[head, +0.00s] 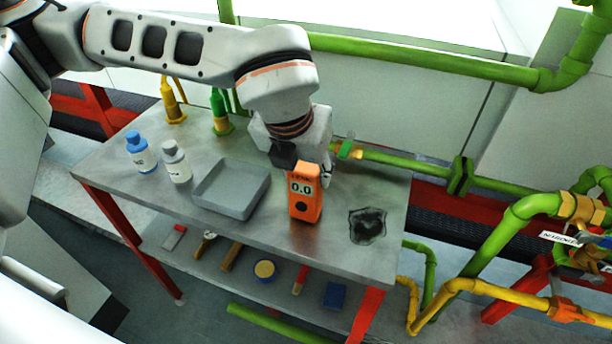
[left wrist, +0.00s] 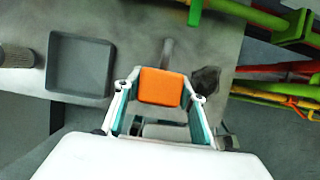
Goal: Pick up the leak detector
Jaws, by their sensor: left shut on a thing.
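The leak detector (head: 305,205) is an orange upright box with a small display reading 0.0 and a dark round button. It is near the front edge of the metal table (head: 245,160). My left gripper (head: 306,165) comes down from behind and above it and is shut on it. In the left wrist view the orange top of the leak detector (left wrist: 160,87) sits between the two fingers of my left gripper (left wrist: 160,92). I cannot tell whether its base touches the table. My right gripper is not in view.
A grey tray (head: 232,190) is left of the detector, with a white bottle (head: 176,162) and a blue-capped bottle (head: 141,153) further left. A dark stain (head: 367,226) lies to the right. Green pipes (head: 405,165) run behind and right. Tools lie on the lower shelf.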

